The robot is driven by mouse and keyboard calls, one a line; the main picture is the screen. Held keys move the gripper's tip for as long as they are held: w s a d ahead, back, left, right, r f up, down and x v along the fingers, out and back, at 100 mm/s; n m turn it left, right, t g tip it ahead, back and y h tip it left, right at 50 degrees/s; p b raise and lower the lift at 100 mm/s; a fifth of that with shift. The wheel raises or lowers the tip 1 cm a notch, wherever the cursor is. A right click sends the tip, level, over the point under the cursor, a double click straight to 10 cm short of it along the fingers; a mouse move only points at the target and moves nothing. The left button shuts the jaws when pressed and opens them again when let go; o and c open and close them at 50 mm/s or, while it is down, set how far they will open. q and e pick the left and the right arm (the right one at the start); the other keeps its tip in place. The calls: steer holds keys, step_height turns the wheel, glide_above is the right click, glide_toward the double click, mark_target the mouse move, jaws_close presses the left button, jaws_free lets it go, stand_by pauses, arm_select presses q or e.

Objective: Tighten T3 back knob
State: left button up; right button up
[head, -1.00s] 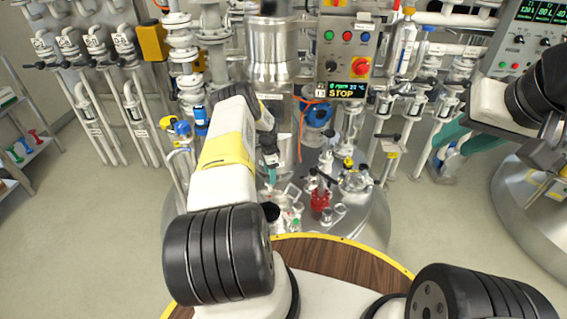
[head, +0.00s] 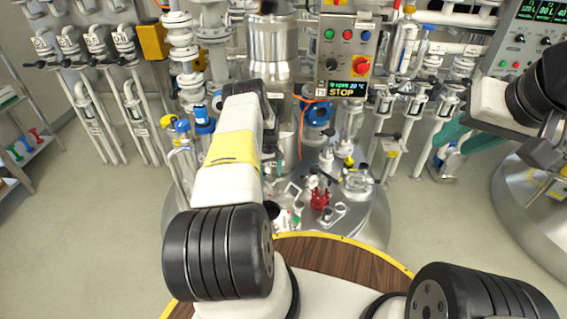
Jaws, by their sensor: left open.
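I cannot make out a T3 label or say which knob is the T3 back knob. My left arm reaches up the middle of the head view toward the steel column (head: 272,55) and the glassware behind it. My left gripper (head: 269,138) is open, mostly hidden by its own dark wrist, and I see nothing held in it. A blue round flange (head: 318,112) with an orange cable sits to its right.
A control box (head: 346,55) with coloured buttons and a STOP display hangs over the steel vessel top (head: 368,215). Glassware and a red-based fitting (head: 320,198) stand on the vessel. White valve pipes (head: 133,100) line the left. A second steel vessel (head: 520,200) stands right. The floor between is clear.

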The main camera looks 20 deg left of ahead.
mark_target(270, 179)
arm_select(q)
steer(key=n, duration=1.2)
steer(key=shift+f+n, duration=0.1)
steer(key=shift+n, duration=0.7)
step_height(270, 179, down, 6)
steer(key=shift+r, duration=0.1)
